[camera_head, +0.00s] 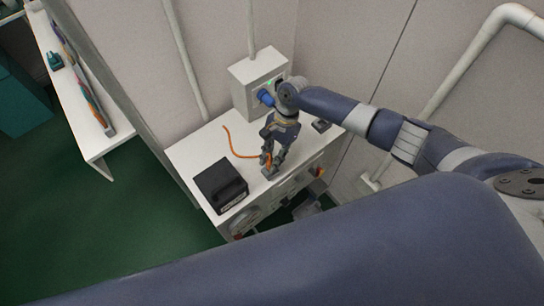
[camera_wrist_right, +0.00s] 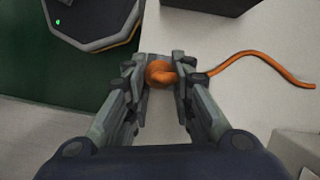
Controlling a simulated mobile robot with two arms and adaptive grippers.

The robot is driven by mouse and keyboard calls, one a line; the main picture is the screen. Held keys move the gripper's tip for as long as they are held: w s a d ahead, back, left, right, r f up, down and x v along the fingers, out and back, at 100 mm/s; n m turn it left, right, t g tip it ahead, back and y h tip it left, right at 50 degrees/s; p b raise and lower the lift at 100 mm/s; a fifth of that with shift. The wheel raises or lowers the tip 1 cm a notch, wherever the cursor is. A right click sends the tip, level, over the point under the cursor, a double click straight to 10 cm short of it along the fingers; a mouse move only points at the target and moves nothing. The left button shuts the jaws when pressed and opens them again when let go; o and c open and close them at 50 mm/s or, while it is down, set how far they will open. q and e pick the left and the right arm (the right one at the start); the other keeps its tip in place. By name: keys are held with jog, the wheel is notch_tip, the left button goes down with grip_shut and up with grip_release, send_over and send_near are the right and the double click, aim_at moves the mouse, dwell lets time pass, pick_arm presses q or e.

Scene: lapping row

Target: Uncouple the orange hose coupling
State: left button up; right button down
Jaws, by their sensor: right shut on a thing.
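The orange hose coupling (camera_wrist_right: 158,72) sits between the fingertips of my right gripper (camera_wrist_right: 165,75) in the right wrist view. Both fingers touch its sides, and the gripper is shut on it. In the head view, my right gripper (camera_head: 268,160) points down near the front edge of the white bench, and the coupling is mostly hidden by the fingers. The orange hose (camera_head: 230,145) curves away across the bench top; it also shows in the right wrist view (camera_wrist_right: 250,57). What the coupling is joined to cannot be made out. My left gripper is not in view.
A black box (camera_head: 220,185) stands on the white bench (camera_head: 192,152) left of my right gripper. A white wall box (camera_head: 247,85) with a green light and a blue connector (camera_head: 264,97) is behind. A small dark item (camera_head: 321,125) lies to the right.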

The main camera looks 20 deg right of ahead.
jog(key=shift+r, duration=0.1)
dwell(0.4)
jog(key=shift+p, duration=0.5)
dwell(0.4)
jog(key=shift+p, duration=0.4)
jog(key=shift+p, duration=0.35)
dwell(0.4)
jog(key=shift+f+b, duration=0.85)
jog(key=shift+f, duration=0.55)
jog(key=c, duration=1.3)
grip_release()
